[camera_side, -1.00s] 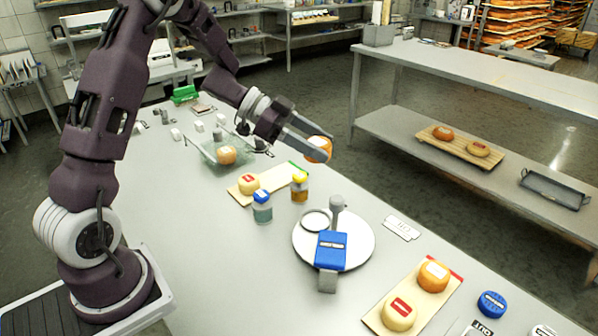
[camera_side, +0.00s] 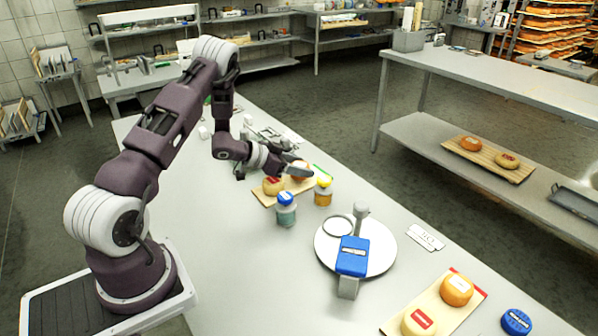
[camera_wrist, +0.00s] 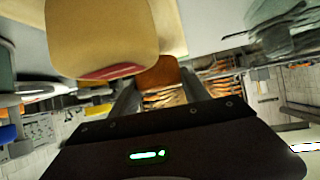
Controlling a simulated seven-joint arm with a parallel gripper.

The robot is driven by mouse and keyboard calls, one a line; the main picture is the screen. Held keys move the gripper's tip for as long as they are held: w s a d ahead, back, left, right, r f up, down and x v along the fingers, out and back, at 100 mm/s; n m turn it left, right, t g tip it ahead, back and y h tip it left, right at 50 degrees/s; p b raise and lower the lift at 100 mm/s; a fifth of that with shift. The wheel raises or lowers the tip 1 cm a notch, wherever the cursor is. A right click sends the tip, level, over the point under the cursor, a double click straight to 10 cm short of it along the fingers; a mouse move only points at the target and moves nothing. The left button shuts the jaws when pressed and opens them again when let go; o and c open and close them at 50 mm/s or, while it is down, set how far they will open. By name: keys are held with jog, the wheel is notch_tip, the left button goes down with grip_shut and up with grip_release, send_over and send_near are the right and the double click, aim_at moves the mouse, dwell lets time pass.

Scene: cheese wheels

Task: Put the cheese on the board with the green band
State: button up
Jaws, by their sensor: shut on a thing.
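My gripper (camera_side: 298,168) is shut on an orange cheese (camera_side: 301,173), low over the board with the green band (camera_side: 263,198). I cannot tell whether this cheese touches the board. The band shows as a green strip at the board's far right end. A yellow cheese with a red label (camera_side: 272,186) sits on the same board, left of the held one. In the wrist view the yellow cheese (camera_wrist: 100,35) is large and close, and the held orange cheese (camera_wrist: 158,72) is between the fingers, partly hidden behind the yellow one.
A blue-lidded jar (camera_side: 286,212) and a yellow-lidded jar (camera_side: 323,193) stand close in front of the board. A round white plate (camera_side: 388,255) bears a blue-topped device (camera_side: 352,257). A red-banded board (camera_side: 472,288) holds an orange and a yellow cheese.

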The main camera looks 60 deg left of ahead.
jog(key=shift+f, duration=0.6)
jog(key=shift+f, duration=0.15)
jog(key=o, duration=1.6)
jog(key=shift+o, duration=0.2)
